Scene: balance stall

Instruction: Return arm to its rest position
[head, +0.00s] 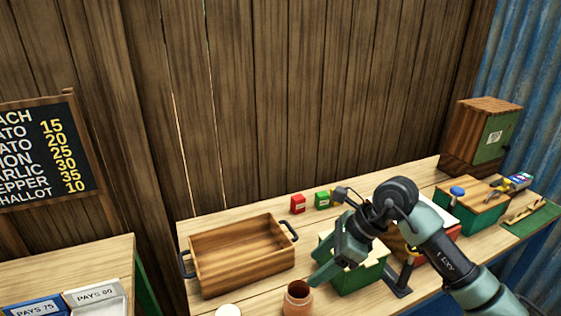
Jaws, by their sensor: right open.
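My right arm comes in from the lower right, with its dark wrist joint bent over the wooden table (222,221). My right gripper (335,262) points down and to the left. It is open, with nothing seen between its fingers. It appears in front of a green box with a pale top (366,277), and a fingertip shows near a terracotta pot (298,299). I cannot tell whether it touches either. My left gripper is not in view.
A wooden tray with dark handles (240,276) stands left of the gripper. A red packet (298,204) and a green packet (322,200) stand behind. At right are a green box with a wooden top (470,212) and a wooden cabinet (478,135). A price board (50,150) hangs left.

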